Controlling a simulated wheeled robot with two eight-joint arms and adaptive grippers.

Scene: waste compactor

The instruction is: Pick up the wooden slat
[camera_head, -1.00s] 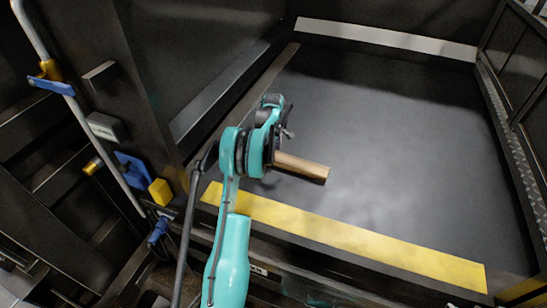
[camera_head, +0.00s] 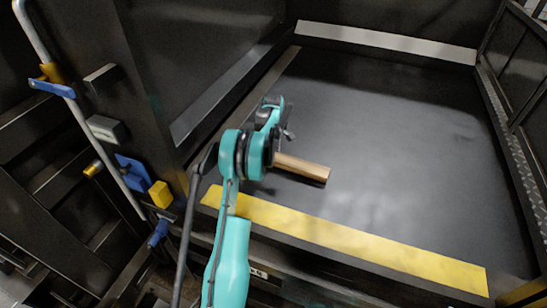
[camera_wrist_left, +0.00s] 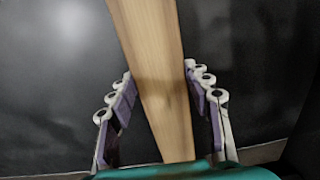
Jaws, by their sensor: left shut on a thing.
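The wooden slat (camera_head: 302,168) is light brown and sticks out to the right of my left gripper (camera_head: 279,138), over the dark compactor floor. In the left wrist view the slat (camera_wrist_left: 158,60) runs lengthwise between the two fingers of the left gripper (camera_wrist_left: 160,76). The gripper is shut on it. Its near end goes out of sight behind the teal gripper body. I cannot tell whether the slat touches the floor. My right gripper is not in view.
The dark compactor floor (camera_head: 400,140) is clear to the right and behind. A yellow strip (camera_head: 350,240) marks its front edge. A tall dark wall (camera_head: 200,60) stands close on the left, and a railed side wall (camera_head: 520,90) on the right.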

